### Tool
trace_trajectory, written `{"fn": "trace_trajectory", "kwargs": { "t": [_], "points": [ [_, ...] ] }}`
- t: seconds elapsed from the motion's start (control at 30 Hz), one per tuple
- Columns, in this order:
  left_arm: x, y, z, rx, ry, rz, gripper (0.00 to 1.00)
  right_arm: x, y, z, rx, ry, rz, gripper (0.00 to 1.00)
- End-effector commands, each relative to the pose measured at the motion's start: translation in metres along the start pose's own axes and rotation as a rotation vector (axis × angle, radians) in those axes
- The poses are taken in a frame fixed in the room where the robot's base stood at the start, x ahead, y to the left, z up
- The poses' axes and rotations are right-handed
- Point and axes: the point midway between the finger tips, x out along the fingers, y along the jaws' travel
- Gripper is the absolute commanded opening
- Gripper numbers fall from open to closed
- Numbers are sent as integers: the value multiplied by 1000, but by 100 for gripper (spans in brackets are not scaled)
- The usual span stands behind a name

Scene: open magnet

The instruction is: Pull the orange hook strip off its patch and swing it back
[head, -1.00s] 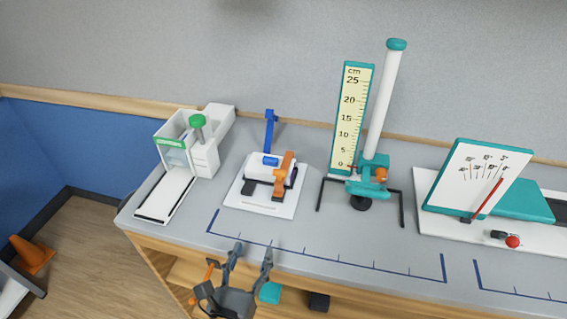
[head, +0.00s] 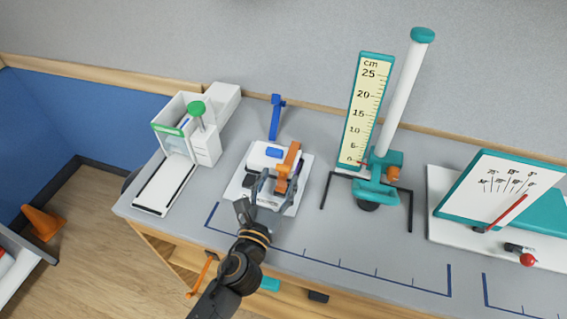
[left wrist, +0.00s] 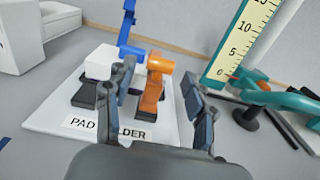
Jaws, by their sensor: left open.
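The orange hook strip (head: 286,167) stands on the white pad holder base (head: 293,205), at the right side of its white block (head: 263,153). In the left wrist view the orange strip (left wrist: 153,88) rises from a dark patch and has a cylindrical top. My left gripper (head: 273,184) is over the front of the base. In the left wrist view its open fingers (left wrist: 160,92) stand on either side of the orange strip, with the left finger close to it. I cannot tell whether they touch it. The strip's lower end is partly hidden in the head view. My right gripper is not in view.
A blue upright arm (head: 275,117) stands behind the holder. A teal stand with a cm scale (head: 368,110) is close on the right. A white angle board (head: 495,195) is further right.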

Motion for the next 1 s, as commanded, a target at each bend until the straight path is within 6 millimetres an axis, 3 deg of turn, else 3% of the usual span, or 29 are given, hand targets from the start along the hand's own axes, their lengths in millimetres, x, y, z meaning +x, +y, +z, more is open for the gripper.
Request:
{"fn": "trace_trajectory", "kwargs": {
  "t": [0.1, 0.23, 0.63, 0.67, 0.9, 1.0],
  "points": [
    [22, 0, 2, -1, -1, 0, 55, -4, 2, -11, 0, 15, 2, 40],
    [36, 0, 0, -1, 0, 1, 55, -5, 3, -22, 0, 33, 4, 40],
    [45, 0, -1, -1, 1, 0, 55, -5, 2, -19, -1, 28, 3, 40],
    [45, 0, -1, -1, 1, 0, 53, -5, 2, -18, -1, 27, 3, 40],
    [44, 0, -1, -1, 1, 0, 4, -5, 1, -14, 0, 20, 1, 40],
    [44, 0, -1, -1, 1, 0, 0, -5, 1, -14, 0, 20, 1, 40]
  ]
}}
